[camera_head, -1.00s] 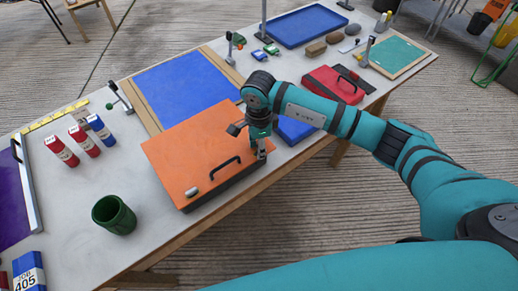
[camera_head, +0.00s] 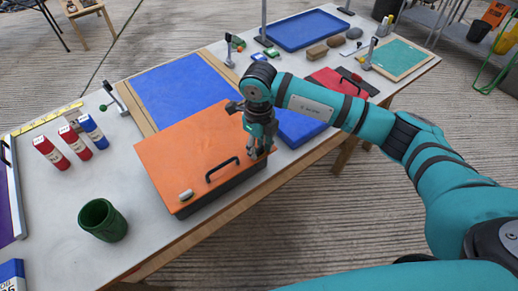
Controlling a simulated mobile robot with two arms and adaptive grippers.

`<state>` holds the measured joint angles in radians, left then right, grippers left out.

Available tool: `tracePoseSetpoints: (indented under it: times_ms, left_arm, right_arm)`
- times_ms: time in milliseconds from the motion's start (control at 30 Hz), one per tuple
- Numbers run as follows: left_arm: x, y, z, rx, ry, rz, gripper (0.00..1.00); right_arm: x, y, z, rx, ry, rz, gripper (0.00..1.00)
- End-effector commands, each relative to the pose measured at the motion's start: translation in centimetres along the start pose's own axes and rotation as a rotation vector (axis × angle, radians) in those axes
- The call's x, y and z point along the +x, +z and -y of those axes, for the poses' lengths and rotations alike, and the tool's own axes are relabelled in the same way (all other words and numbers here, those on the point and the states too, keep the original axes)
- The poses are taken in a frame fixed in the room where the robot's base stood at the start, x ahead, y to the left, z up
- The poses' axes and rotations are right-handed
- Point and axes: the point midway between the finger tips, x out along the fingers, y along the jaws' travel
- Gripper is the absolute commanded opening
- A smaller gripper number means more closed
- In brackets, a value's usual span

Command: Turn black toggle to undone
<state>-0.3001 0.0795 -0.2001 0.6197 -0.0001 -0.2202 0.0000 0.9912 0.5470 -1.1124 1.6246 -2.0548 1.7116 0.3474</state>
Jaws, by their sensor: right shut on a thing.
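An orange-lidded case (camera_head: 185,150) with dark sides lies flat and closed on the table. A black handle (camera_head: 222,169) sits on its lid near the front edge. A small pale catch (camera_head: 186,195) is at the front left corner. My right gripper (camera_head: 257,152) points down at the case's front right corner, beyond the handle. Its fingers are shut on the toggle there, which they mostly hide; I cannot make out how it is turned. My left gripper is not in view.
A blue box (camera_head: 300,127) and a red case (camera_head: 338,80) lie to the right, partly behind my arm.

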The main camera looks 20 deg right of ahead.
Motion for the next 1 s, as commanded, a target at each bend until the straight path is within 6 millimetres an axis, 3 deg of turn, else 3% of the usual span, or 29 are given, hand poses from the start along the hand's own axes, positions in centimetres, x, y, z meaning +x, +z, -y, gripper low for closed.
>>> tracePoseSetpoints:
  times_ms: [400, 1000]
  left_arm:
    - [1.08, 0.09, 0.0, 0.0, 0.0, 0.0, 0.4]
    - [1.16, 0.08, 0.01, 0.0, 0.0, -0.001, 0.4]
  right_arm:
    - [-0.08, 0.07, 0.11, 0.213, -0.001, 0.003, 0.01]
    - [-0.17, 0.08, 0.12, 0.251, -0.001, 0.004, 0.01]
